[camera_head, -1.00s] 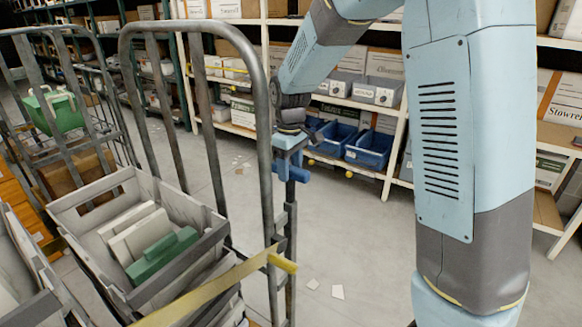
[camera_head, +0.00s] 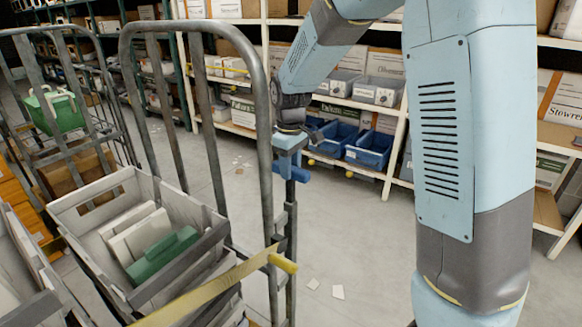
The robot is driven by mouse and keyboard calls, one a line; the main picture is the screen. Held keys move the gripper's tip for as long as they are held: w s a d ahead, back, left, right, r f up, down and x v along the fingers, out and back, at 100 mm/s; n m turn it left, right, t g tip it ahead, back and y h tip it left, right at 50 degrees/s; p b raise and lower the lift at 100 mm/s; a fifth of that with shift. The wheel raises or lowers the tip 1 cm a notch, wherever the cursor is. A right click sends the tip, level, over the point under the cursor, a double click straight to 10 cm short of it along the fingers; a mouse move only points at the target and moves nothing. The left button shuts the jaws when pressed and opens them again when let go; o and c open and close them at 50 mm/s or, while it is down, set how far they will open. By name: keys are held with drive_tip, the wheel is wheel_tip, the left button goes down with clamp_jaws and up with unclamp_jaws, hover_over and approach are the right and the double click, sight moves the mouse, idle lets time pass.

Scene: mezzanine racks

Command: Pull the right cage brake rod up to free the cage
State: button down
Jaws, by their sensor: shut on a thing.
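The cage (camera_head: 267,120) is a grey tubular roll cage with a rounded top frame, standing left of centre. The brake rod (camera_head: 291,225) is a grey upright bar along the cage's right post, with a darker blue handle (camera_head: 298,175) at its top. My gripper (camera_head: 288,160) points down at the top of this rod, just right of the post. It is shut on the rod's blue handle. The fingers are small in the picture and partly hidden by the post and the handle. The rod's lower end is out of the frame.
A grey crate (camera_head: 95,188) with white and green items sits in the cage. A yellow bar (camera_head: 215,285) crosses the cage front, its end jutting right below my gripper. Shelving with blue bins (camera_head: 369,150) stands behind. Bare floor (camera_head: 355,225) with paper scraps lies right of the cage.

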wheel_tip(320, 180, up, 6)
drive_tip(key=shift+w+r, duration=0.1)
drive_tip(key=c, duration=0.8)
unclamp_jaws()
wheel_tip(320, 180, up, 14)
drive_tip(key=shift+f, duration=0.25)
